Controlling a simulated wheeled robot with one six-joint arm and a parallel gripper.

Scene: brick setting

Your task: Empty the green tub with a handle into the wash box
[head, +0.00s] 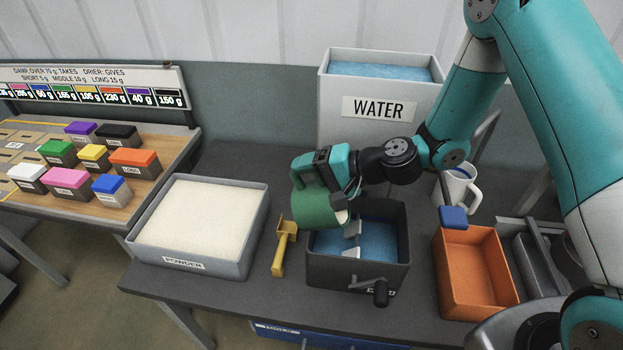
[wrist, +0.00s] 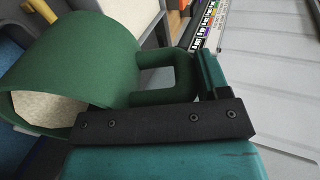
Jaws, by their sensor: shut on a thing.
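My gripper (head: 318,170) is shut on the handle of the green tub (head: 318,207). The tub is tilted, its mouth turned to the right, above the left part of a dark box (head: 329,271) with blue water, pale paddles and a crank. Pale contents show inside the tub's mouth. In the wrist view the green tub (wrist: 75,60) fills the upper left, with pale grainy matter inside and its handle by the jaw. No label clearly reads as the wash box; a blue box (head: 310,336) below the table's front edge has a label too small to read.
A powder tray (head: 258,222) stands left, with a yellow scoop (head: 281,255) beside it. A grey water tank (head: 332,120) is behind. An orange bin (head: 447,285) and white mug (head: 453,196) stand right. Coloured blocks (head: 135,160) are on the left table.

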